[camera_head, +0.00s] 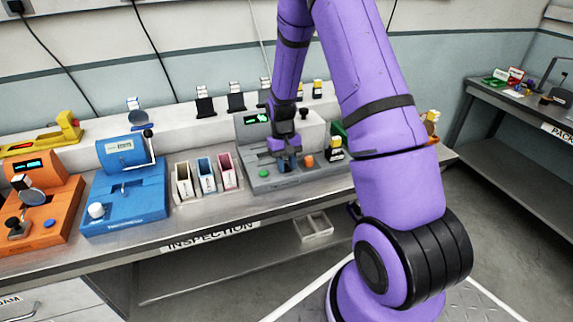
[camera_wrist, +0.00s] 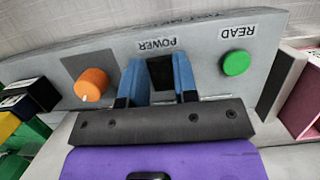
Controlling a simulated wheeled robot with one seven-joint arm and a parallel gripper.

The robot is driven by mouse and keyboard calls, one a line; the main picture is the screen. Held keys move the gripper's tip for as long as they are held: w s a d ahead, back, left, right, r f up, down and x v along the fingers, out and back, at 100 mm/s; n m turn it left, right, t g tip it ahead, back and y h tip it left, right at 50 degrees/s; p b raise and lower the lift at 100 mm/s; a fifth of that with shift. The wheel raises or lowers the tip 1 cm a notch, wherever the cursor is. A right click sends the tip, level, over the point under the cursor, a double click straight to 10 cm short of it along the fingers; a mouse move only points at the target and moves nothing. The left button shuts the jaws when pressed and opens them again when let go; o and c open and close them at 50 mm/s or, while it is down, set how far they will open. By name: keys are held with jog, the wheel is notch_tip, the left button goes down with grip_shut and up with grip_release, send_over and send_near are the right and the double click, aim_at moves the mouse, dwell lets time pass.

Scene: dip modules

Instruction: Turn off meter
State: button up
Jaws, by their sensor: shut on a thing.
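The grey meter (camera_head: 255,152) stands on the inspection bench, with a small display (camera_head: 257,119) lit green. In the wrist view its panel (camera_wrist: 205,60) appears upside down, with labels POWER and READ. A dark power switch (camera_wrist: 161,72) sits below the POWER label. My gripper (camera_wrist: 158,75) has its two blue fingers on either side of this switch, shut on it. An orange knob (camera_wrist: 91,84) and a green button (camera_wrist: 236,63) lie to either side. In the head view my gripper (camera_head: 287,163) reaches down onto the meter's front panel and hides the switch.
White, blue and pink bins (camera_head: 206,175) stand left of the meter. A blue device (camera_head: 125,195) and an orange device (camera_head: 40,215) are farther left. Black holders (camera_head: 236,101) line the back ledge.

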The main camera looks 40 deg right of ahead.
jog(key=o, duration=0.9)
jog(key=v, duration=1.1)
